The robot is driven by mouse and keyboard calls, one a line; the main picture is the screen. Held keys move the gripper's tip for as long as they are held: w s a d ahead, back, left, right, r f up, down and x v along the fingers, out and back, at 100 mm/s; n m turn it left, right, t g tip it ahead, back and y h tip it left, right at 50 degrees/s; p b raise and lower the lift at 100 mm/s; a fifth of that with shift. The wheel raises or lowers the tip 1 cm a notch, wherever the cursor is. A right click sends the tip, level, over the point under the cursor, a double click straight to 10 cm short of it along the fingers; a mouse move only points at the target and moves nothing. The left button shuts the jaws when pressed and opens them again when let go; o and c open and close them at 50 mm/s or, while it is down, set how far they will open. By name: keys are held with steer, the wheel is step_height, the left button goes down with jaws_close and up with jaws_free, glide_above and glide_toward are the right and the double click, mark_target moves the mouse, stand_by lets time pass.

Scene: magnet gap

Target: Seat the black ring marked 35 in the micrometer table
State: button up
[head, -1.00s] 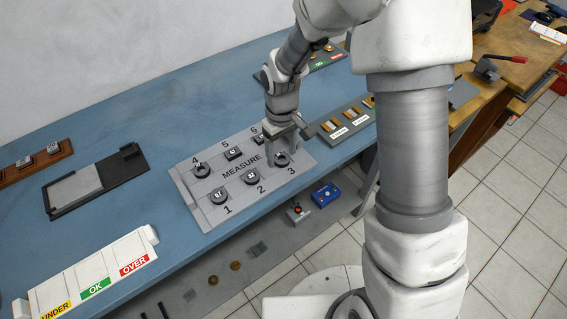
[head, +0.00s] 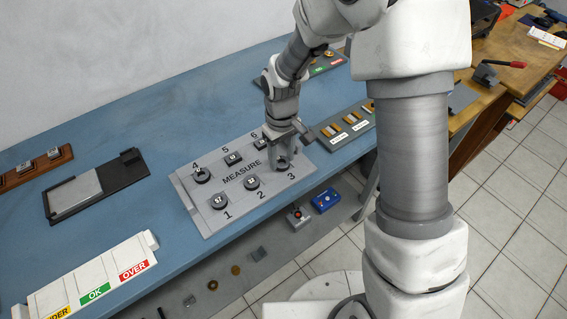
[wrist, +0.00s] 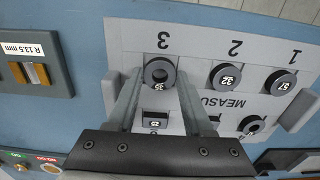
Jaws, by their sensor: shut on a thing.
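The black ring marked 35 (wrist: 160,86) lies at place 3 of the grey MEASURE board, its hole facing up. My gripper (wrist: 159,74) is shut on it, with one finger on each side. In the head view my gripper (head: 283,163) is down at place 3 and mostly hides the ring. I cannot tell from the frames whether the ring is lifted off the board. I cannot tell for certain which thing is the micrometer table.
The MEASURE board (head: 207,222) holds other dark parts at its several numbered places, including one marked 32 (wrist: 226,76) beside the ring. A black frame with a grey plate (head: 75,192) lies left. A white UNDER/OK/OVER tray (head: 60,291) stands front left. Blue bench is clear between.

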steer(key=shift+r+p, duration=1.45)
steer(key=shift+r, duration=0.75)
